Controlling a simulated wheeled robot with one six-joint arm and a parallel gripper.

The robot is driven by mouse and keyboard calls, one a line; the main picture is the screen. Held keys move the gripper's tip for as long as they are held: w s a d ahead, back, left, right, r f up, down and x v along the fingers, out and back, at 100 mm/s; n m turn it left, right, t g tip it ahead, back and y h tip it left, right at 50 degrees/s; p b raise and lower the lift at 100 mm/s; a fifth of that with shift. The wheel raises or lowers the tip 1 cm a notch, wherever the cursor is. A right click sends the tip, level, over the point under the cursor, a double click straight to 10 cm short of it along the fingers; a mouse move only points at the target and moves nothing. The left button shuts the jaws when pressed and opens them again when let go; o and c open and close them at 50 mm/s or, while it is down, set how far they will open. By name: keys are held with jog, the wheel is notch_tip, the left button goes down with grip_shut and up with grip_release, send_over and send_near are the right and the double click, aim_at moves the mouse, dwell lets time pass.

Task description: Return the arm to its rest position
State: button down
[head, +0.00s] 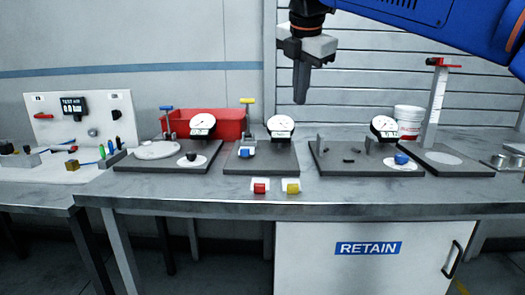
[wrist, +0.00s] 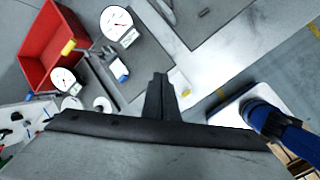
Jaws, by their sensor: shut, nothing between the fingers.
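My gripper (head: 301,84) hangs from my blue arm above the bench, right of the middle dial gauge, with its fingers pointing down. The fingers are closed together with nothing between them. In the wrist view the shut fingers (wrist: 158,98) point toward the bench and touch nothing that I can see. My blue arm reaches in from the upper right in the head view.
The bench (head: 330,202) carries several dark plates with dial gauges (head: 281,127). A red bin (head: 225,122) stands behind, a white bucket (head: 408,118) and a tall white stand (head: 435,105) at right. Red (head: 260,188) and yellow (head: 292,187) pieces sit near the front edge.

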jog(key=s+d+f+m, duration=0.6)
jog(key=s+f+m, duration=0.2)
jog(key=f, duration=0.5)
jog(key=s+d+f+m, duration=0.7)
jog(key=s+f+m, duration=0.2)
jog(key=f, duration=0.4)
jog(key=s+d+f+m, duration=0.7)
jog(key=s+f+m, duration=0.1)
jog(key=f, duration=0.5)
jog(key=shift+s+m+g, duration=0.3)
jog(key=shift+s+g, duration=0.1)
jog(key=shift+s, duration=0.25)
